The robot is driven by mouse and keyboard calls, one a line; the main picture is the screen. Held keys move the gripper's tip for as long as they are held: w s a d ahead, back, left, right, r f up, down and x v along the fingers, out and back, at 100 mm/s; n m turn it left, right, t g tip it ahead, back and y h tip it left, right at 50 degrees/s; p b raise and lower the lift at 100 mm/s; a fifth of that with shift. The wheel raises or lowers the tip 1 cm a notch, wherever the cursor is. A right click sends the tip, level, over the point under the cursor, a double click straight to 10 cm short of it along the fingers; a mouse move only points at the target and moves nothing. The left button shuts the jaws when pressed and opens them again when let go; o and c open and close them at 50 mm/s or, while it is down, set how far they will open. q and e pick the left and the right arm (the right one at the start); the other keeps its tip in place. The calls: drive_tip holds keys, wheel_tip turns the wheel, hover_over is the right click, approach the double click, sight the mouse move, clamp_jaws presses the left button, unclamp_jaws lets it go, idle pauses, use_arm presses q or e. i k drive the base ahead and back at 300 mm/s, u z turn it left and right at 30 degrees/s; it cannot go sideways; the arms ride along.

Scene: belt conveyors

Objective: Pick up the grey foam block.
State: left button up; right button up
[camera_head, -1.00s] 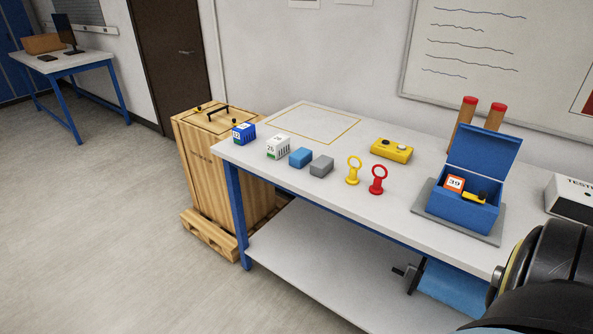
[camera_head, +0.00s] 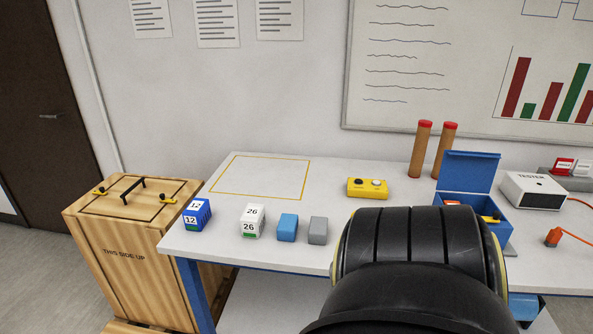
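The grey foam block (camera_head: 318,231) sits on the white table (camera_head: 205,248) near its front edge. It stands just right of a blue block (camera_head: 287,228), with a small gap between them. A dark part of my own arm fills the lower right middle of the head view, just right of the grey block in the picture. It hides part of the table's front. Neither of my grippers shows, so nothing is seen held.
White box 26 (camera_head: 252,221) and blue box 12 (camera_head: 197,214) stand further left. A yellow button box (camera_head: 368,188), a blue open case (camera_head: 470,172) and a tester (camera_head: 533,190) stand behind and right. A wooden crate (camera_head: 135,240) stands left of the table. The yellow-outlined area (camera_head: 262,176) is empty.

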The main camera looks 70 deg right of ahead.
sight(318, 227)
drive_tip(key=z, duration=1)
drive_tip(key=i, duration=1.05)
drive_tip(key=z, duration=1.15)
